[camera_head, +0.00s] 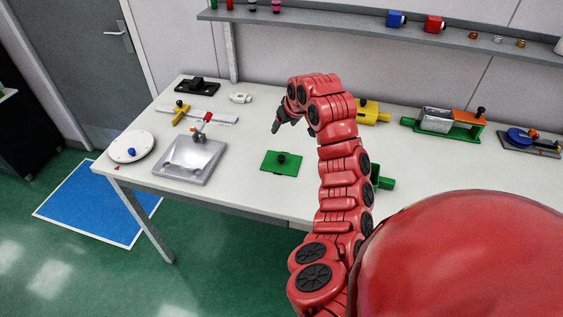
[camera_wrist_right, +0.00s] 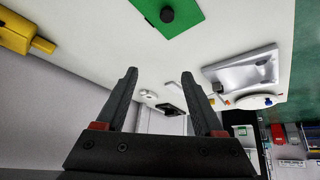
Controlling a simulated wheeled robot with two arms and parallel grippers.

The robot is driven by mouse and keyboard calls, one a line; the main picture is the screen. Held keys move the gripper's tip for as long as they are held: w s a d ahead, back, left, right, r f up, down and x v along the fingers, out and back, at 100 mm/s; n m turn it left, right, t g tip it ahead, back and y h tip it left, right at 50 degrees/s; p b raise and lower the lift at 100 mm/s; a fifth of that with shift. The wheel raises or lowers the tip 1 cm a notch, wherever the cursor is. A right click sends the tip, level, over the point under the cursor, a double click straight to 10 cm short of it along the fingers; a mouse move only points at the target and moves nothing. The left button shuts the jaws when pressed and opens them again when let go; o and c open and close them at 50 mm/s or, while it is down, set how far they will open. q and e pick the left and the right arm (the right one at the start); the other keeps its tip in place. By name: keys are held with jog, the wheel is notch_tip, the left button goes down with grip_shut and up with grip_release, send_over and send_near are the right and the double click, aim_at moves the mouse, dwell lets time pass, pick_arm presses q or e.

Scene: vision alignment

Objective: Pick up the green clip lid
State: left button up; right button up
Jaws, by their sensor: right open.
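The green clip lid (camera_head: 272,165) is a flat green plate with a black knob in its middle. It lies on the white table, near the front edge. It also shows at the top of the right wrist view (camera_wrist_right: 190,12). My right gripper (camera_head: 279,127) is above the table, behind the lid in the head view and apart from it. In the right wrist view its two dark fingers (camera_wrist_right: 160,88) are spread with nothing between them. My left gripper is not in view.
A silver tray (camera_head: 176,165) and a white round plate (camera_head: 131,150) stand left of the lid. A green block (camera_head: 383,182) is partly hidden behind my right arm. A yellow part (camera_head: 372,112) and a green holder (camera_head: 447,128) stand at the back right. A shelf (camera_head: 380,40) runs along the wall.

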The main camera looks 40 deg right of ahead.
jog(key=s+r+g, duration=0.1)
jog(key=s, duration=0.3)
jog(key=p, duration=0.4)
send_over(282, 157)
jog(key=s, duration=0.2)
jog(key=shift+g+y, duration=0.3)
notch_tip(282, 157, down, 11)
jog(key=shift+w+a+r, duration=0.1)
jog(key=shift+a, duration=0.05)
jog(key=shift+f+p, duration=0.2)
jog(key=shift+p, duration=0.25)
jog(key=p+x, duration=0.2)
jog(key=x, duration=0.1)
jog(key=shift+f, duration=0.45)
jog(key=shift+w+f, duration=0.15)
jog(key=shift+f, duration=0.3)
jog(key=shift+c, duration=0.2)
grip_shut()
